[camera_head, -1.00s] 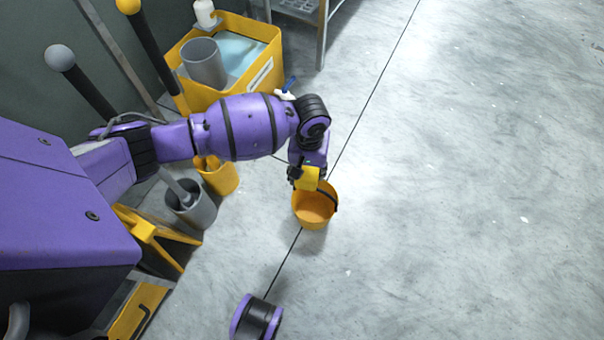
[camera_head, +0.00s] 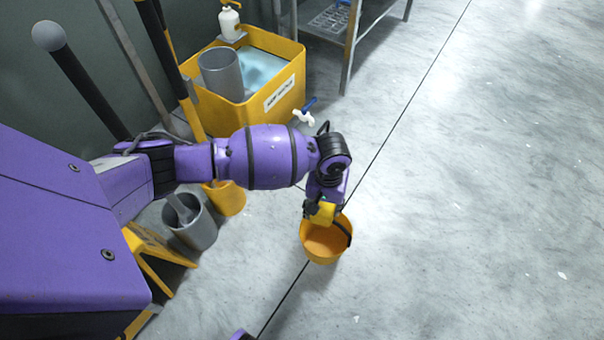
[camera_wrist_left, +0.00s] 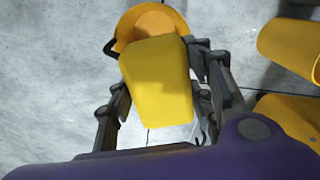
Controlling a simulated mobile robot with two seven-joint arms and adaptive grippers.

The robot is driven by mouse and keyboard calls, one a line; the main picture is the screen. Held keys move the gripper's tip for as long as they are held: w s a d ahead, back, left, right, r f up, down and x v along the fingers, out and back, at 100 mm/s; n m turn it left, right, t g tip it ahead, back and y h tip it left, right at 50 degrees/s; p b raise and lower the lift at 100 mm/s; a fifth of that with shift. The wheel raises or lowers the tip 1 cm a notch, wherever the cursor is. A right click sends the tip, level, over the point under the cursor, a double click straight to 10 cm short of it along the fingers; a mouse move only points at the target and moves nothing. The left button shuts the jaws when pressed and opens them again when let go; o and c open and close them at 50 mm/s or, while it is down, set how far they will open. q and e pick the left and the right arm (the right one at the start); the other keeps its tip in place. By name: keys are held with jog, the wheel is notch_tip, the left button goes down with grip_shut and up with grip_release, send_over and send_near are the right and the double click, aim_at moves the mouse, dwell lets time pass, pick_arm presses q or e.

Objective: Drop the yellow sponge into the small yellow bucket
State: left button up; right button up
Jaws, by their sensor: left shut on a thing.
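The yellow sponge (camera_head: 323,213) is in my left gripper (camera_head: 313,211). In the left wrist view the sponge (camera_wrist_left: 158,85) fills the space between the two dark fingers of the gripper (camera_wrist_left: 160,95), which are shut on it. The small yellow bucket (camera_head: 325,248) stands upright on the floor with a dark handle at its rim. In the head view the sponge overlaps the bucket's far rim from above. In the left wrist view the bucket (camera_wrist_left: 140,20) shows beyond the sponge, which hides part of its opening. My right gripper is not in view.
A yellow sink tub (camera_head: 270,98) with a grey cylinder (camera_head: 221,72) and a white bottle (camera_head: 229,22) stands at the back. A grey bucket (camera_head: 192,232) and another yellow container (camera_head: 228,198) stand left of the small bucket. The floor to the right is clear.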

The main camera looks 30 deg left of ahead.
pick_arm(q)
jog(key=o, duration=1.1)
jog(key=shift+w, duration=0.1)
notch_tip(320, 180, up, 12)
dwell(0.4)
